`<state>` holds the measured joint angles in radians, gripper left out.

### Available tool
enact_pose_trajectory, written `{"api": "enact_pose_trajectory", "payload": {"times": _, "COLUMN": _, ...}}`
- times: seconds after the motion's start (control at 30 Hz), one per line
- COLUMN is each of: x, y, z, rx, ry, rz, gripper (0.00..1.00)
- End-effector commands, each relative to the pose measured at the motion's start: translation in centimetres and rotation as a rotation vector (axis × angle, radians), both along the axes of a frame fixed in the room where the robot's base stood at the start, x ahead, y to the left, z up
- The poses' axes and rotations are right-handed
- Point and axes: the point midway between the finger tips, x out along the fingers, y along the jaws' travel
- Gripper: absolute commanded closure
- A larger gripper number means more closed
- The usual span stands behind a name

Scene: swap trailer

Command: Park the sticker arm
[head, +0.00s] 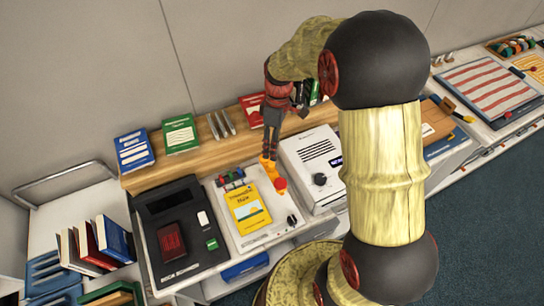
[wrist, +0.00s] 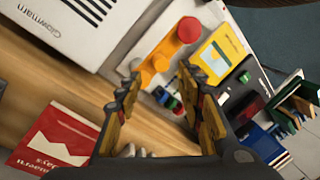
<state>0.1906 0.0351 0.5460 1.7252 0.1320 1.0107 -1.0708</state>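The sticker arm (head: 270,171) is a short orange lever with a red knob (head: 280,184), on a white station beside a yellow book (head: 247,208). In the wrist view the orange lever (wrist: 162,54) runs from a rounded orange end to the red knob (wrist: 188,30), which is nearer the yellow book (wrist: 215,57). My gripper (head: 268,153) points down at the lever's back end. In the wrist view my gripper (wrist: 160,72) has its two fingers apart, with the orange end just beyond the tips. I see nothing held. Contact with the lever cannot be told.
A white box with a dark dial (head: 314,167) stands close on the right. A black machine (head: 177,235) is on the left. Small coloured pieces (head: 231,179) sit behind the yellow book. A wooden shelf (head: 208,150) with upright books runs along the back.

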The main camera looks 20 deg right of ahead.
Motion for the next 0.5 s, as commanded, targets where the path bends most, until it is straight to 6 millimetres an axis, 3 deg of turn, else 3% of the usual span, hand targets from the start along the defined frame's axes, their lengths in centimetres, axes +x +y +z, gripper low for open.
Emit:
{"api": "enact_pose_trajectory", "payload": {"times": 0.2, "x": 0.6, "y": -0.5, "z": 3.6, "rx": 0.000, "ry": -0.001, "rz": 0.000, "gripper": 0.62}}
{"api": "enact_pose_trajectory", "payload": {"times": 0.5, "x": 0.7, "y": -0.7, "z": 5.0, "rx": 0.000, "ry": 0.001, "rz": 0.000, "gripper": 0.62}}
